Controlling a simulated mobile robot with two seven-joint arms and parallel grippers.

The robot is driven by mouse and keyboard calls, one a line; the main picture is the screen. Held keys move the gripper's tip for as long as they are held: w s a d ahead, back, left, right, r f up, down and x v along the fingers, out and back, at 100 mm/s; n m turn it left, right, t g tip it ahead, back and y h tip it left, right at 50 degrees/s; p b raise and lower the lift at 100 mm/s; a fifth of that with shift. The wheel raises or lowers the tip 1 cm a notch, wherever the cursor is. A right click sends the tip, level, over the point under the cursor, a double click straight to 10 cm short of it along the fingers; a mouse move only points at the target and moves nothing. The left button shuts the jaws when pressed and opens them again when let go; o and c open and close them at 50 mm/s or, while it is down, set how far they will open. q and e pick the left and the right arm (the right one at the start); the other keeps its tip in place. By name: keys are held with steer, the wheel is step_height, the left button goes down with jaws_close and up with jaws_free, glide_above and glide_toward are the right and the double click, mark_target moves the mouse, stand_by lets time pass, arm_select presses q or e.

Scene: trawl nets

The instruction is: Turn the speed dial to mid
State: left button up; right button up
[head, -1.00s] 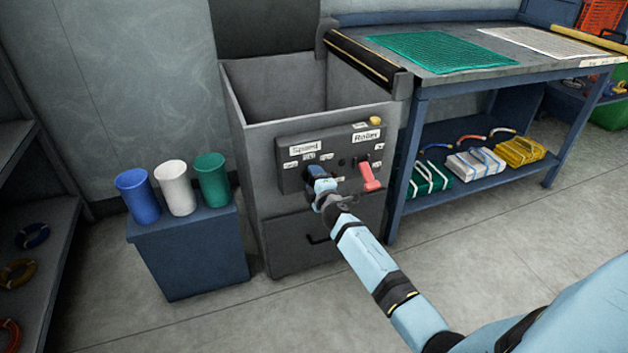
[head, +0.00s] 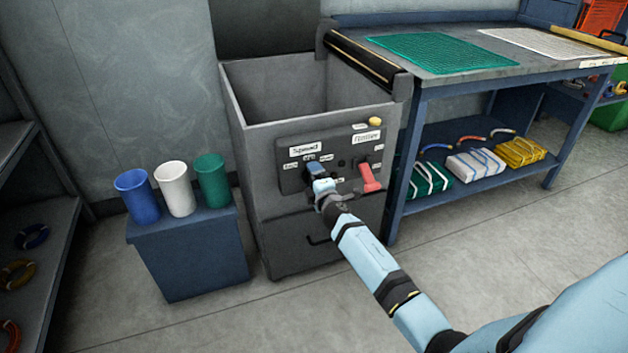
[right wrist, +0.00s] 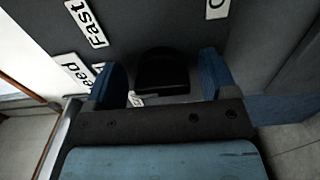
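The grey machine's control panel (head: 290,180) carries a "Speed" label (head: 304,149) above small position labels. The speed dial is a black knob (right wrist: 162,72) in the right wrist view; my gripper covers it in the head view. My right gripper (head: 316,168) is at the panel, under the small labels. In the right wrist view its blue fingers (right wrist: 160,80) stand on either side of the knob, with a narrow gap on each side. A "Fast" label (right wrist: 86,22) shows up and left of the knob. The dial's exact pointing is unclear. My left gripper is out of view.
A red lever (head: 369,178) sits just right of the dial, under the "Roller" label (head: 367,137), with a yellow button (head: 375,121) above. A blue stand (head: 190,260) with cups is left of the machine. A net table (head: 440,75) stands right.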

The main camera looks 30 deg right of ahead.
arm_select(q)
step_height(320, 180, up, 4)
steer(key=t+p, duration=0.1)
steer(key=p, duration=0.1)
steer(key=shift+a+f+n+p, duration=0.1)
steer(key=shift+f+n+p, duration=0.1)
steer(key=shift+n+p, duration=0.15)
arm_select(e)
steer(key=v, duration=1.4)
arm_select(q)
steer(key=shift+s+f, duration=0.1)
arm_select(e)
steer(key=shift+f, duration=0.15)
